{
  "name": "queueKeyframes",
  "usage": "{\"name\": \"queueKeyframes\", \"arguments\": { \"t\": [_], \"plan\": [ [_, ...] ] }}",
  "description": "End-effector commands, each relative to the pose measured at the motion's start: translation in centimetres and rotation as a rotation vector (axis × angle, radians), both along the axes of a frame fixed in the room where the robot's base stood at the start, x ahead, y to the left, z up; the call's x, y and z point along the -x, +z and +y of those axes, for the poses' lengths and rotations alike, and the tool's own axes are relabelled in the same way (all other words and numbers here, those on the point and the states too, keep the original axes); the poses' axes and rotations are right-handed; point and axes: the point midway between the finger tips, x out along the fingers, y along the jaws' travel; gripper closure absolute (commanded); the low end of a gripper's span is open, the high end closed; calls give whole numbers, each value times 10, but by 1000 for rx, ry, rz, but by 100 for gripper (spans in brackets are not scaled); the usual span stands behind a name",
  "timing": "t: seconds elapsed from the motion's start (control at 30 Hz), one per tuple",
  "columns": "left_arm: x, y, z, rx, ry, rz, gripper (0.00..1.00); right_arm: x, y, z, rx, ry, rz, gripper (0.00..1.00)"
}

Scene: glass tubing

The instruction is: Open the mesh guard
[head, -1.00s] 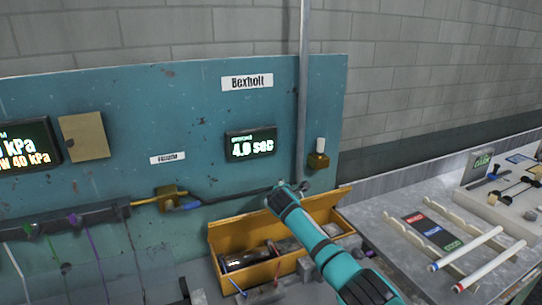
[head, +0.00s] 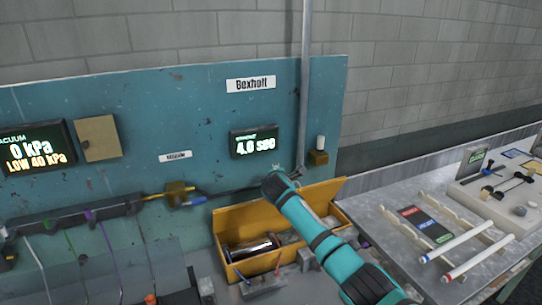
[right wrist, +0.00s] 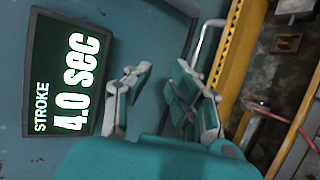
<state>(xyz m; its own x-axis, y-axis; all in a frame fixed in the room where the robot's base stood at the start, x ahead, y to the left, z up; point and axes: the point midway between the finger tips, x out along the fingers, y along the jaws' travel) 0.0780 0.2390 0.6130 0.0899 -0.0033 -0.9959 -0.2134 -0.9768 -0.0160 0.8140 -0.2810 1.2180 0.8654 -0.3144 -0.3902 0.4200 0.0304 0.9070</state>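I cannot make out a mesh guard for certain. A yellow open-topped housing (head: 232,215) with a dark and shiny cylinder (head: 255,246) inside stands below the stroke display (head: 254,143). My right arm reaches across the housing's right part, and its gripper is mostly hidden behind the arm in the head view. In the right wrist view my right gripper (right wrist: 162,80) is open, with nothing between its fingers. A pale bent bar (right wrist: 203,45) shows beyond its right finger, beside a yellow toothed edge (right wrist: 232,62). My left gripper is not in view.
A teal panel (head: 190,110) stands behind, with a vacuum display (head: 36,147) and a brass valve with a blue handle (head: 182,194). A bench (head: 395,235) with rails and marker-like rods is at right.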

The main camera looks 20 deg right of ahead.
Motion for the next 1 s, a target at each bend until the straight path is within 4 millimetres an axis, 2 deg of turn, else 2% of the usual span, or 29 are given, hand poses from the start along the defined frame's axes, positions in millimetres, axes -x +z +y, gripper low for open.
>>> {"name": "queueKeyframes", "arguments": {
  "t": [0.13, 0.4, 1.0],
  "plan": [
    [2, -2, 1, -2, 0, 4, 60, 4, 7, 2, 1, -2, 1, 79],
    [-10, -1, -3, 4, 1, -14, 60, 12, 22, 9, 0, -2, 3, 79],
    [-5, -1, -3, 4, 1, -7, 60, 29, 58, 24, 1, -2, 4, 79]
  ]
}}
